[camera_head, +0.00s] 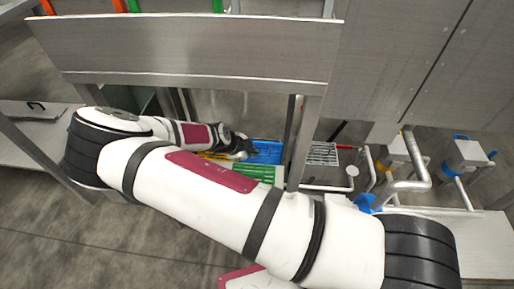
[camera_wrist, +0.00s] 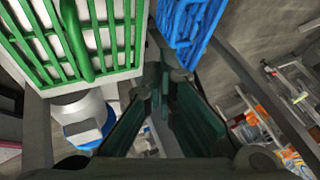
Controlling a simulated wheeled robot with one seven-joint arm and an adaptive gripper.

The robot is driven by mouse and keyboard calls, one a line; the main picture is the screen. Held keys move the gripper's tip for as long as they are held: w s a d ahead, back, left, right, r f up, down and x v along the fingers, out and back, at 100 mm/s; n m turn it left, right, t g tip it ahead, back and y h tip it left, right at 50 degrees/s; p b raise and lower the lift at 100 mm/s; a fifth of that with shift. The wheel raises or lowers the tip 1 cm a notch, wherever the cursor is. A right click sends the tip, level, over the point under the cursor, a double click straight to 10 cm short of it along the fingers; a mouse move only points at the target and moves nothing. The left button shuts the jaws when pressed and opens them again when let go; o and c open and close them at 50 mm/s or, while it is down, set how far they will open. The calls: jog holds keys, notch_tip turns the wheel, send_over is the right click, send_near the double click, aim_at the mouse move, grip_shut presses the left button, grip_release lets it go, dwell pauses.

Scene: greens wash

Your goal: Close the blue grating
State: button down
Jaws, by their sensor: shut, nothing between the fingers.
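In the wrist view the blue grating (camera_wrist: 188,28) hangs at the top, right of centre, beyond the fingertips. My gripper (camera_wrist: 166,78) is shut and empty, its dark fingers pointing toward the blue grating. I cannot tell whether the fingertips touch it. Much of the grating is out of the wrist frame, and its exact angle is unclear.
A green grating (camera_wrist: 72,45) over a white surface fills the upper left of the wrist view; it also shows in the head view (camera_head: 255,172). A metal table leg (camera_head: 305,140) stands close by. Pipes (camera_head: 410,165) with blue fittings are at the right.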

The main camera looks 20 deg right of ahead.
jog(key=b+x, duration=0.4)
jog(key=x, duration=0.6)
jog(key=shift+w+b, duration=0.15)
jog(key=shift+b, duration=0.15)
jog(key=shift+r, duration=0.1)
